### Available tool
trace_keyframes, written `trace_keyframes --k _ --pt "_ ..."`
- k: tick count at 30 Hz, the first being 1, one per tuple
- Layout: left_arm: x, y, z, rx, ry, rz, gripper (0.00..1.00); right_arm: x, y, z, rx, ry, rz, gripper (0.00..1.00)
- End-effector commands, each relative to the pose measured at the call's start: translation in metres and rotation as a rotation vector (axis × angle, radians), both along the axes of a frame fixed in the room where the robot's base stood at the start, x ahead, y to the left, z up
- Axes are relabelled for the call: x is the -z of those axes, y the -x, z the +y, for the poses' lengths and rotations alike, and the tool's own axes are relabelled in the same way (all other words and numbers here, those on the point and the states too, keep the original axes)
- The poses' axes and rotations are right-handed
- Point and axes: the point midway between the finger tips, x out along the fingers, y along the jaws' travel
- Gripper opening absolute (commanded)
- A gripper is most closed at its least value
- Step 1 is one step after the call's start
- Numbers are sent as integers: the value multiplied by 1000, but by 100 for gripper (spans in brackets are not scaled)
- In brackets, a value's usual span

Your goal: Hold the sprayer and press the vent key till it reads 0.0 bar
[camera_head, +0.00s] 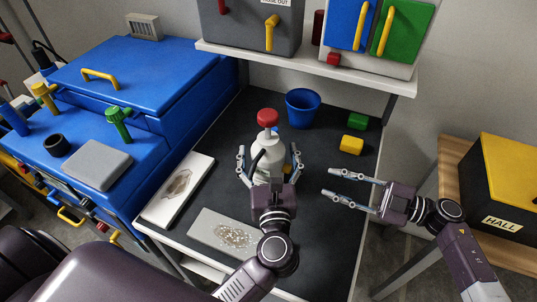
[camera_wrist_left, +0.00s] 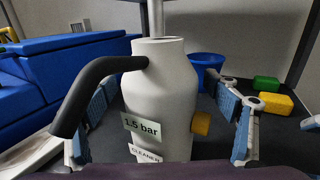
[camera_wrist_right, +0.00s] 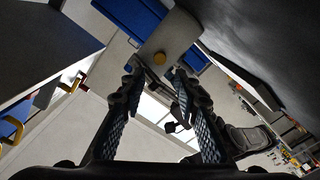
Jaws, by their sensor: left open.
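My left gripper (camera_head: 269,152) is open, with one finger on each side of the sprayer; contact is not visible. My right gripper (camera_head: 325,185) is open and empty, right of the sprayer, its fingers pointing at it.
A blue bucket (camera_head: 303,106), a green block (camera_head: 357,121) and a yellow block (camera_head: 351,145) stand behind. Two stained plates (camera_head: 160,212) (camera_head: 205,222) lie at the front left. A shelf (camera_head: 300,64) overhangs the back. A yellow-topped box (camera_head: 490,190) stands at the right.

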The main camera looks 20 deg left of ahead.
Motion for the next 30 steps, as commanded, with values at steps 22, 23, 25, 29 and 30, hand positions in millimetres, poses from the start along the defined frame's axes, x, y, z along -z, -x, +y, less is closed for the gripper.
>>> trace_keyframes --k 22,23,25,29,30 --pt "0 0 0 0 -1 0 17 0 0 0 0 0 0 19" --pt "0 0 0 0 -1 0 17 0 0 0 0 0 0 16" --pt "0 0 0 0 -1 0 17 0 0 0 0 0 0 8" --pt "0 0 0 0 0 0 17 0 0 0 0 0 0 0" --pt "0 0 0 0 0 0 17 0 0 0 0 0 0 0"
